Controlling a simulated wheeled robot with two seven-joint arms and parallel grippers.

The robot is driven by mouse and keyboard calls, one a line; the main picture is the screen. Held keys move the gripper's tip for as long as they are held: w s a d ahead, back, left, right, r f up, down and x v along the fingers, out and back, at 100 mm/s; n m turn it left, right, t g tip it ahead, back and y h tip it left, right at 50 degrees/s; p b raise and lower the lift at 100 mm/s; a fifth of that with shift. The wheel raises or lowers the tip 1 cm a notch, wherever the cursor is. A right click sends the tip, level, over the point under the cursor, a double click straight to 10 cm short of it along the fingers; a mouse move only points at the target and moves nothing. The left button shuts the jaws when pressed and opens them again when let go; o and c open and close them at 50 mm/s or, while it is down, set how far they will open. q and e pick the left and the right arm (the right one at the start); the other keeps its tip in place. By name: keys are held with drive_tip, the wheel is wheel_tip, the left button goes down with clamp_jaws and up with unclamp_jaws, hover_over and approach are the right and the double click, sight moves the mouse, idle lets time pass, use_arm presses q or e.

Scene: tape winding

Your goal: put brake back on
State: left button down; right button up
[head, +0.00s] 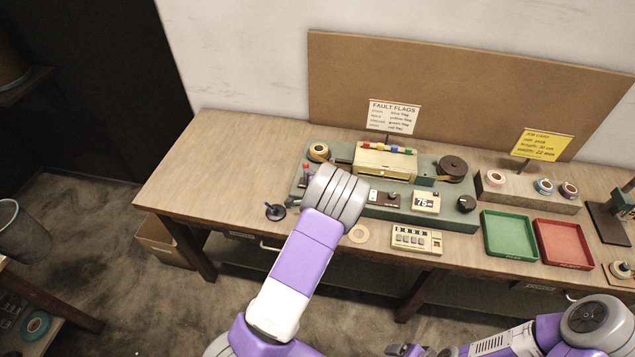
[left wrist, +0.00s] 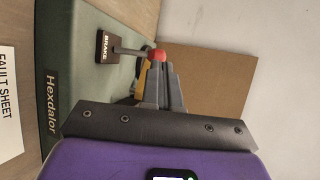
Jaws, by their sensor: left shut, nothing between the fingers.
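The brake lever is a thin grey rod with a red knob (left wrist: 157,54), rising from a dark block labelled BRAKE (left wrist: 104,48) on the green machine base (left wrist: 75,45). In the head view its red knob (head: 305,167) shows at the machine's left end. My left gripper (left wrist: 158,68) is shut and empty, its fingertips close by the red knob. I cannot tell whether they touch it. In the head view my left wrist hides most of that gripper. My right gripper (head: 405,350) shows only partly at the bottom edge; its jaws are unclear.
A tape roll (head: 318,152) sits behind the lever, and a dark reel (head: 452,168) stands at the machine's right. Green (head: 487,250) and red (head: 560,264) trays stand right. The bench's left end is clear.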

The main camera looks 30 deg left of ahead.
use_arm(q)
drive_tip(key=r+p+v, duration=0.2)
drive_tip(key=v, duration=1)
drive_tip(key=shift+w+r, duration=0.2)
drive_tip(key=shift+w, duration=0.1)
use_arm(e)
drive_tip(key=r, duration=0.2)
drive_tip(key=shift+s+r, duration=0.25)
drive_tip(key=shift+r, duration=0.15)
